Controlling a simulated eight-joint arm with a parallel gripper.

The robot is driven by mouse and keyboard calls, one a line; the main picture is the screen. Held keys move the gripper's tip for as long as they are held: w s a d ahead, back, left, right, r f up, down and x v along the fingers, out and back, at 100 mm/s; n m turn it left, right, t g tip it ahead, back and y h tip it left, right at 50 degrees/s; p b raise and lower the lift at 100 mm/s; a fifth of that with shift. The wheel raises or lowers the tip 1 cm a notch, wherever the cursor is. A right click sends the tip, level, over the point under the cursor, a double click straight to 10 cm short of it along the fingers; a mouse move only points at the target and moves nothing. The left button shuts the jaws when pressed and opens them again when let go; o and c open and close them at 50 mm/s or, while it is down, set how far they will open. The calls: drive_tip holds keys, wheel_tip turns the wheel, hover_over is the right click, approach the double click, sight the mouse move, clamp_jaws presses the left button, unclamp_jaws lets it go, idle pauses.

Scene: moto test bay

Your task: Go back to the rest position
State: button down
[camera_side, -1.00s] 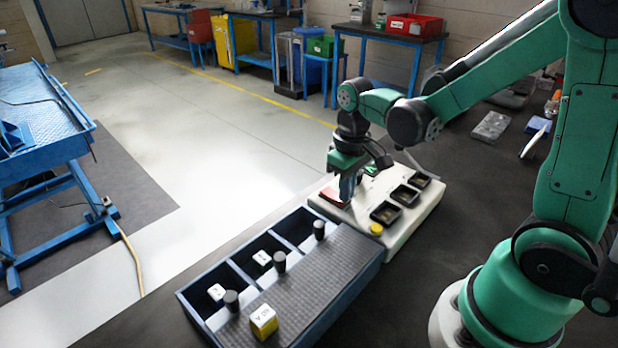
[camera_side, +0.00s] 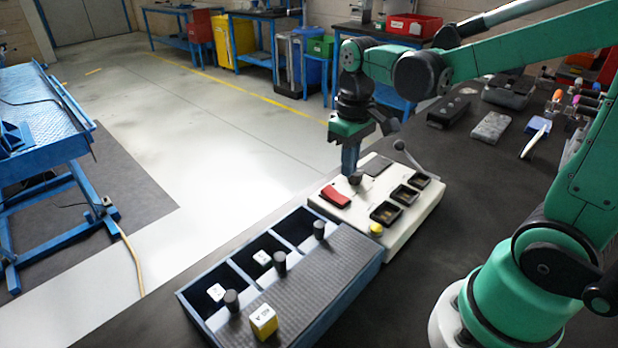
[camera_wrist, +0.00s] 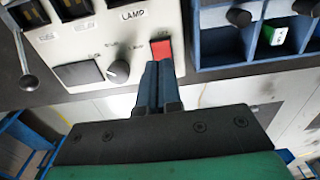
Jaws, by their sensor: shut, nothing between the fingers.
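My gripper (camera_side: 351,170) is raised over the back edge of a white control panel (camera_side: 358,212), fingers pointing down. Its two blue fingers are together and empty; they also show in the wrist view (camera_wrist: 160,68). The panel carries a red switch (camera_side: 335,196), which lies just past the fingertips in the wrist view (camera_wrist: 161,49). A grey knob (camera_side: 355,178) is close to the fingertips in the side view. The fingers appear clear of the panel, though in the wrist view they overlap its edge.
The panel also has a lever (camera_side: 400,146), a yellow button (camera_side: 376,230) and several black recessed trays (camera_side: 385,213). A yellow block (camera_side: 263,321) sits on the box's grey top. Small items lie on the bench behind.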

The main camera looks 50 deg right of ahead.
drive_tip(key=shift+r, duration=0.6)
drive_tip(key=shift+a, duration=0.1)
drive_tip(key=shift+s+a+r+t, duration=0.2)
drive_tip(key=shift+s+a+t, duration=0.15)
drive_tip(key=shift+a+t, duration=0.65)
drive_tip(key=shift+s+a+r+t, duration=0.3)
drive_tip(key=shift+a+t, duration=0.35)
drive_tip(key=shift+t, duration=0.7)
drive_tip(key=shift+s+a+r+t, duration=0.15)
drive_tip(key=shift+s+a+t, duration=0.25)
drive_tip(key=shift+a+t, duration=0.6)
drive_tip(key=shift+d, duration=0.15)
